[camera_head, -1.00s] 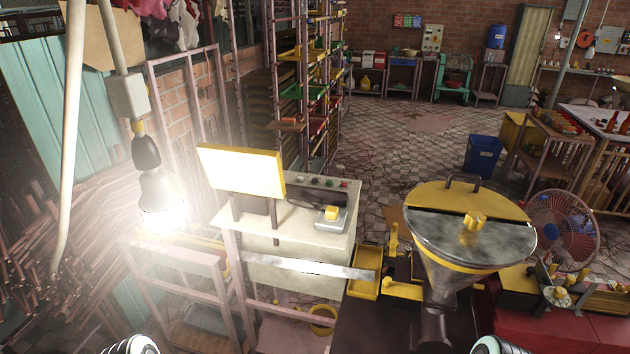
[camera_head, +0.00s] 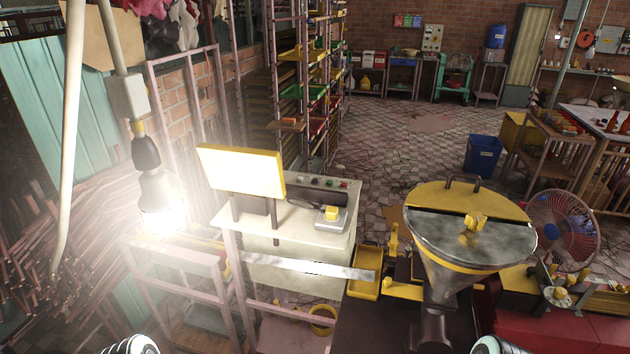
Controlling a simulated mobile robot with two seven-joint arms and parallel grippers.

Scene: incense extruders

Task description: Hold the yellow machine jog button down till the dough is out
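The yellow machine has a steel hopper (camera_head: 465,245) with a yellow half lid, right of centre. I cannot tell for sure that this is the jog button. A yellow tray (camera_head: 365,284) and a metal strip (camera_head: 300,266) lie between cabinet and hopper. No dough can be made out. Only rounded metal parts of my two arms show at the bottom edge, far from the button. Neither gripper's fingers are in view.
A lit bulb (camera_head: 162,200) hangs at the left, close to the cabinet. A red-bladed fan (camera_head: 560,230) and a blue bin (camera_head: 483,155) are at the right. The tiled floor behind is open.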

